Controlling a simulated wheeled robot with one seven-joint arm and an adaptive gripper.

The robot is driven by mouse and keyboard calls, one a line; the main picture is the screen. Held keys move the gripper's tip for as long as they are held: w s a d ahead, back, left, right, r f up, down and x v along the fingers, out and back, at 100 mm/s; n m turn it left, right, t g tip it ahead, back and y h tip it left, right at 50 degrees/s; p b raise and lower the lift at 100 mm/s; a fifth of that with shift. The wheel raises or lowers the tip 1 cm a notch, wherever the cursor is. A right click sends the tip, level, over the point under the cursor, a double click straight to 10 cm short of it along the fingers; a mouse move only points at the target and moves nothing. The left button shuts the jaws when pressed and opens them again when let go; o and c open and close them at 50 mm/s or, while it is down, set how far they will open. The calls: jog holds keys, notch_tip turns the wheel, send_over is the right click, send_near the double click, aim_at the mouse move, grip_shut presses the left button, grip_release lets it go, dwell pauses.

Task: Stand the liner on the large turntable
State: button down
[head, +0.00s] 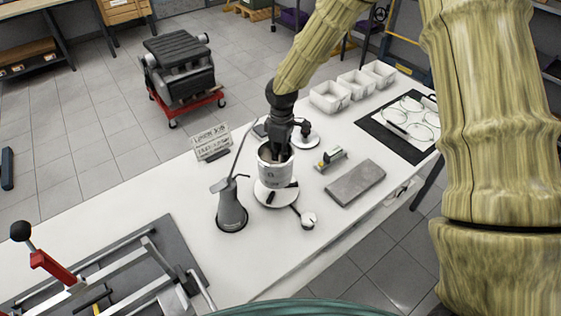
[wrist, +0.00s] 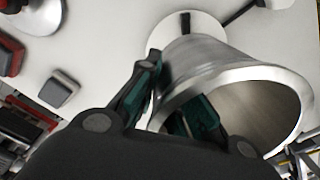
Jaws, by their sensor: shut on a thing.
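The liner (head: 275,172) is a grey metal cylinder with an open top. In the head view it is upright at the large turntable (head: 268,197), a white round disc on the bench; whether it touches the disc I cannot tell. My gripper (head: 280,147) comes down from above and is shut on the liner's wall, one finger inside and one outside. In the wrist view the liner (wrist: 235,85) shows its bright rim and hollow inside, with the green-padded fingers (wrist: 170,100) at its near wall. Part of the white disc (wrist: 188,22) shows beyond it.
A grey oil can (head: 231,208) stands close left of the liner. A dial gauge (head: 308,219) lies at the disc's front right. A smaller turntable (head: 305,140) is behind right. A grey block (head: 356,184) and white bins (head: 330,97) are further right. A press frame (head: 110,275) is front left.

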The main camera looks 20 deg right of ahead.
jog(key=shift+s+f+p, duration=0.2)
jog(key=shift+f+p, duration=0.45)
jog(key=shift+f, duration=1.4)
jog(key=c, duration=1.6)
grip_release()
jog(key=shift+f, duration=0.1)
jog(key=shift+o, duration=0.2)
jog(key=shift+r, duration=0.2)
notch_tip(320, 180, up, 12)
jog(key=b, duration=0.3)
jog(key=shift+b, duration=0.35)
